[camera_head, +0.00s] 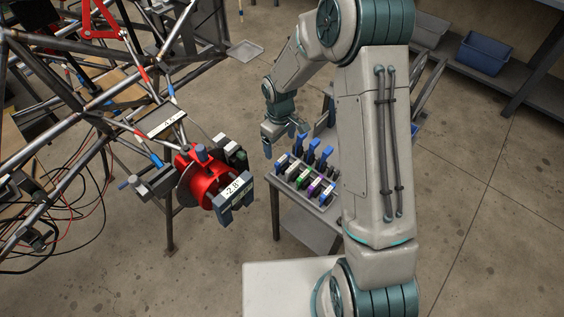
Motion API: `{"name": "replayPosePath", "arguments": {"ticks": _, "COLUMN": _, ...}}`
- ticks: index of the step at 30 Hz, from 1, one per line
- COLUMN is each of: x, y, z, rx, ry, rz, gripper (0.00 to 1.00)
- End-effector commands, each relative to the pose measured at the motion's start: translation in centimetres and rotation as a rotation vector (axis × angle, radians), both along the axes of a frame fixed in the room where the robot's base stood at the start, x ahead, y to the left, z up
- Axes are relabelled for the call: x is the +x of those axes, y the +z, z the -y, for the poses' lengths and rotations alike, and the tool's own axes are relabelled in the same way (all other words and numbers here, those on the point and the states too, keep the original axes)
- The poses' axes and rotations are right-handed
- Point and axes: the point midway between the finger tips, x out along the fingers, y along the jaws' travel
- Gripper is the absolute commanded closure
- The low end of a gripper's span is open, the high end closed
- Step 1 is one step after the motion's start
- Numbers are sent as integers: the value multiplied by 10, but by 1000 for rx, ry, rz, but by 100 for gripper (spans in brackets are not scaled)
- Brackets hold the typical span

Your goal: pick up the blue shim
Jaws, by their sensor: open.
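A grey tray (322,208) holds small upright pieces in rows. Several show blue: a blue-marked piece (282,161) at the left end of the front row, another (326,195) near its right end, and taller blue-topped pieces (311,145) behind. I cannot tell for sure which is the blue shim. My gripper (283,150) points down above the back left part of the tray, near the tall blue tops. It is open, and I see nothing held between its fingers. My arm hides the tray's right side.
The tray sits on a small metal stand (306,226). To the left are a red hub (200,185) with a display and the tube chassis (95,100), with loose cables below. A shelf with a blue bin (484,54) stands at the back right. Open floor lies between.

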Motion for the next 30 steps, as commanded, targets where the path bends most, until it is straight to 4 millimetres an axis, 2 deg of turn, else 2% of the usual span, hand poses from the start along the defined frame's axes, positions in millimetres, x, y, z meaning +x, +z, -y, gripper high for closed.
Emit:
{"name": "replayPosePath", "arguments": {"ticks": 3, "x": -1, "y": -26, "z": 0, "rx": -1, "ry": 1, "rz": -4, "gripper": 15}}
{"name": "replayPosePath", "arguments": {"ticks": 6, "x": -1, "y": -41, "z": 0, "rx": -1, "ry": 1, "rz": -3, "gripper": 15}}
{"name": "replayPosePath", "arguments": {"ticks": 14, "x": -1, "y": -59, "z": 1, "rx": -1, "ry": -1, "rz": -2, "gripper": 15}}
{"name": "replayPosePath", "arguments": {"ticks": 24, "x": -2, "y": -101, "z": 6, "rx": -1, "ry": 0, "rz": -2, "gripper": 15}}
{"name": "replayPosePath", "arguments": {"ticks": 30, "x": -1, "y": -106, "z": 7, "rx": 0, "ry": -1, "rz": 1, "gripper": 15}}
